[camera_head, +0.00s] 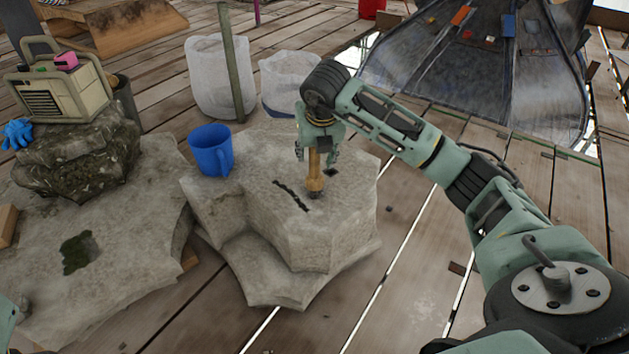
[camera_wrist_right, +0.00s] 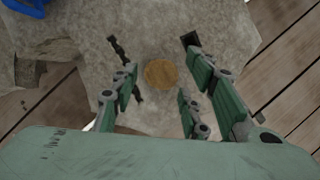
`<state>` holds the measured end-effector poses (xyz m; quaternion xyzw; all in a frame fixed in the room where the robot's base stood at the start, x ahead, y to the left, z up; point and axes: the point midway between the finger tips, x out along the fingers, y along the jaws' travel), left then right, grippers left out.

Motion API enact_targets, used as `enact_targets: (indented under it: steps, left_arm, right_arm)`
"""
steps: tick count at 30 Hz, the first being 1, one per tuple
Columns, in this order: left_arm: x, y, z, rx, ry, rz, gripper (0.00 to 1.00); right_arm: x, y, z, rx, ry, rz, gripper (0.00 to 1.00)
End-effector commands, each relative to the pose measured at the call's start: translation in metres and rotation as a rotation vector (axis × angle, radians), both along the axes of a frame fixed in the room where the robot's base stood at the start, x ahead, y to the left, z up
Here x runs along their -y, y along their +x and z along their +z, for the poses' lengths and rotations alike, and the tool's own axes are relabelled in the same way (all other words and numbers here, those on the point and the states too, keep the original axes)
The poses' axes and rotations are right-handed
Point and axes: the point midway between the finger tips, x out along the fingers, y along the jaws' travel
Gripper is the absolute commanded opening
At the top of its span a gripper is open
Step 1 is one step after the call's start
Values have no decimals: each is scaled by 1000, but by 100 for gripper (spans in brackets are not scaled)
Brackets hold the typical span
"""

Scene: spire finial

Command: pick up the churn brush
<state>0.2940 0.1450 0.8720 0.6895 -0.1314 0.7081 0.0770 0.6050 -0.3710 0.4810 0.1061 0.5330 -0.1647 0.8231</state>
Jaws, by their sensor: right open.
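The churn brush (camera_head: 315,176) has a light wooden handle and a dark lower end. It stands upright on the top of the pale stone block (camera_head: 270,225). In the right wrist view the round wooden end of the brush (camera_wrist_right: 161,74) shows between and just beyond the finger pairs. My right gripper (camera_head: 317,152) points down over the brush with its fingers on both sides of the handle; it is open, and the right wrist view shows gaps beside the wood (camera_wrist_right: 160,92). My left gripper is not in view.
A blue mug (camera_head: 211,150) stands on the block left of the brush. A dark crack-like strip (camera_head: 291,195) lies beside the brush. Two whitish buckets (camera_head: 220,75) stand behind. A beige radio-like box (camera_head: 62,88) sits on a rock at left. Plank floor surrounds the block.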

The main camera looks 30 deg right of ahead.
Motion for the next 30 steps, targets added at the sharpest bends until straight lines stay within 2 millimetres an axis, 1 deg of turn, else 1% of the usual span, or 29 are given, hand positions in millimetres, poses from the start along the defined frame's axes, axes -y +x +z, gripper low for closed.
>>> enact_targets:
  steps: [1, 3, 6, 15, 27, 30]
  left_arm:
    - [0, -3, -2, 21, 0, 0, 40]
    - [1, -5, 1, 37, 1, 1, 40]
    - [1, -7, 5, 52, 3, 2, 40]
    - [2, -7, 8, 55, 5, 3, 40]
    - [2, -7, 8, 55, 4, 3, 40]
    - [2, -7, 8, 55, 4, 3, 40]
  right_arm:
    - [1, 1, -12, -1, 1, 0, 42]
    - [2, 4, -20, -1, 2, 0, 42]
    - [3, 8, -27, -1, 2, 0, 42]
    - [4, 9, -27, -1, 1, 1, 42]
    - [4, 9, -27, 0, 2, 2, 7]
    - [4, 9, -27, 0, 2, 2, 0]
